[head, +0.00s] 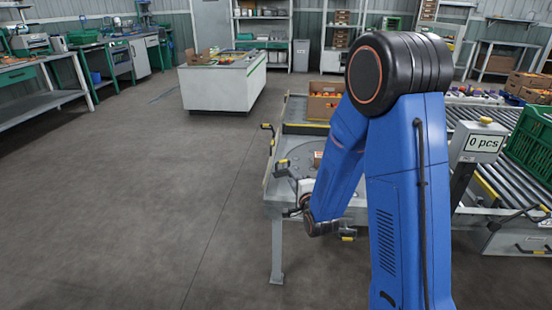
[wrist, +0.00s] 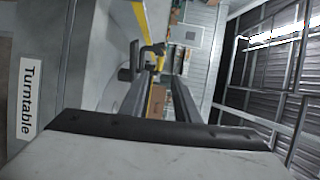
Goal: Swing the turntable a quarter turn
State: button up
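The turntable (head: 296,157) is a grey round plate set in a steel table, partly hidden behind my arm in the head view. A dark handle with a yellow tip (head: 282,164) stands at its left side. My gripper (head: 291,212) is low at the table's near left corner, mostly hidden by my arm. In the wrist view my gripper's two dark fingers (wrist: 158,77) are apart, with a gap between them. A dark handle (wrist: 152,52) shows just beyond the fingertips; I cannot tell whether they touch it. A "Turntable" label (wrist: 27,98) shows at left.
A cardboard box of tomatoes (head: 324,101) stands beyond the turntable. A roller conveyor (head: 482,145), a "0 pcs" display (head: 484,143) and a green crate (head: 532,145) are at right. A white bench (head: 220,86) stands behind. The floor at left is clear.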

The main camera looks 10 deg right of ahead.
jog(key=w, duration=0.5)
jog(key=w+a, duration=0.1)
jog(key=w, duration=0.5)
jog(key=w+f, duration=0.1)
jog(key=w, duration=0.5)
jog(key=shift+w+a, duration=0.1)
jog(key=shift+a, duration=0.1)
grip_shut()
